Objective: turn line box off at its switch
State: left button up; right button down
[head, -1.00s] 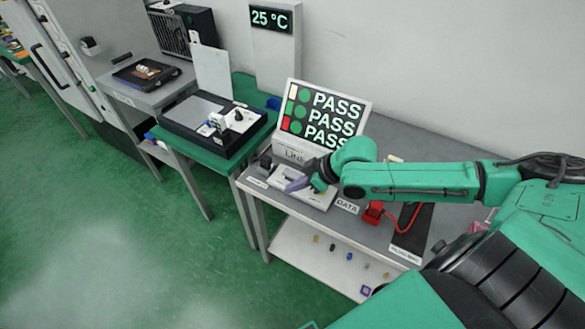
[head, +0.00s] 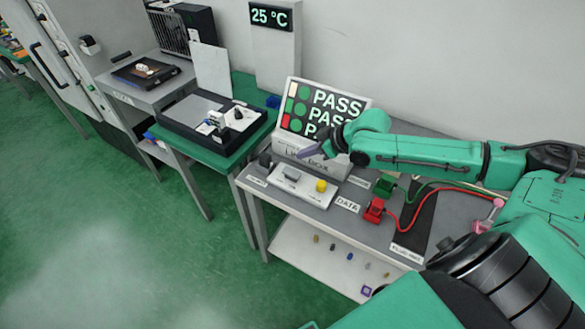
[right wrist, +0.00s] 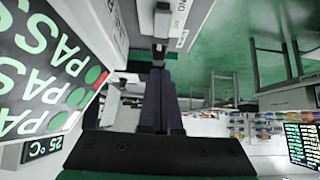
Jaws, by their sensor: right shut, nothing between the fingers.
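The line box (head: 284,149) is a low white box below the tilted PASS screen, its lettering partly covered by my right gripper. I cannot tell which part is the box's switch. A dark block (head: 265,160) stands at the box's left end. My right gripper (head: 302,154) is shut and empty, pointing left in front of the box.
The PASS screen (head: 322,110) rises close behind the gripper. Red (head: 374,211) and green (head: 385,185) plugs with cables sit to the right, near a DATA label (head: 347,204). A green table with a black tray (head: 200,140) stands at the left.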

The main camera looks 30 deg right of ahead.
aim_at(285, 170)
jog(key=x, duration=0.5)
jog(key=shift+w+a, duration=0.1)
jog(key=shift+a, duration=0.1)
notch_tip(285, 170, down, 4)
jog(key=shift+w+a+r+p, duration=0.1)
jog(key=shift+w+p, duration=0.05)
jog(key=shift+p, duration=0.4)
jog(key=shift+f, duration=0.4)
jog(key=shift+w+f, duration=0.1)
jog(key=shift+f, duration=0.2)
